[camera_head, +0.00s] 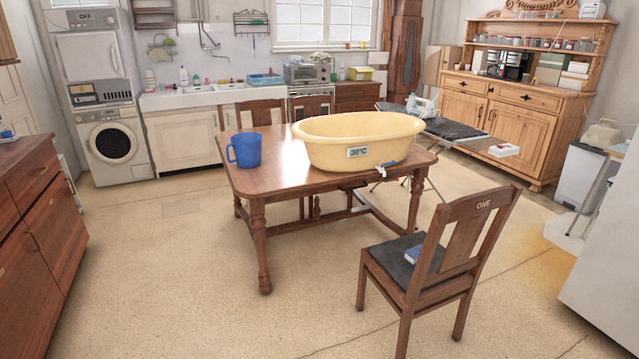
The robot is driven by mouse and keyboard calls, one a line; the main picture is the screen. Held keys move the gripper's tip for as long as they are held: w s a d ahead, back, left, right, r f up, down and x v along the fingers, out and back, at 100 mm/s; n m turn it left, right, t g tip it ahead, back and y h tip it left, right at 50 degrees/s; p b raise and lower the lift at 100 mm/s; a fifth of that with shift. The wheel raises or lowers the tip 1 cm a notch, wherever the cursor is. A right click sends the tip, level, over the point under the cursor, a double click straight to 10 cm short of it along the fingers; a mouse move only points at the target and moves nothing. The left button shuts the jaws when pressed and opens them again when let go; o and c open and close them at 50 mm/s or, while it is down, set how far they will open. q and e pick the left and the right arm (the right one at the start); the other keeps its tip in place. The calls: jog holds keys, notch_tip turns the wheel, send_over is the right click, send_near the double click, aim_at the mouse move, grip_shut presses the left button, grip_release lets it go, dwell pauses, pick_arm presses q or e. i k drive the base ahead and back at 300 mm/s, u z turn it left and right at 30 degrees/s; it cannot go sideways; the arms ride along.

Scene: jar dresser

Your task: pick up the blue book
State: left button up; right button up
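A small blue book (412,254) lies on the dark seat cushion of the wooden chair (462,243) at the right front of the table. The chair's backrest carries the word ONE and partly hides the book's right side. Neither of my grippers shows in the head view.
A wooden table (287,179) holds a blue jug (244,150) and a large yellow tub (372,136). More chairs stand behind it. A red-brown cabinet (44,222) stands at the left, and a white unit (612,270) at the right. The floor in front is clear.

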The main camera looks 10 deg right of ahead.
aim_at(411, 256)
jog(key=z, duration=0.35)
jog(key=i, duration=1.2)
jog(key=z, duration=1.3)
jog(key=i, duration=1.5)
jog(key=z, duration=0.35)
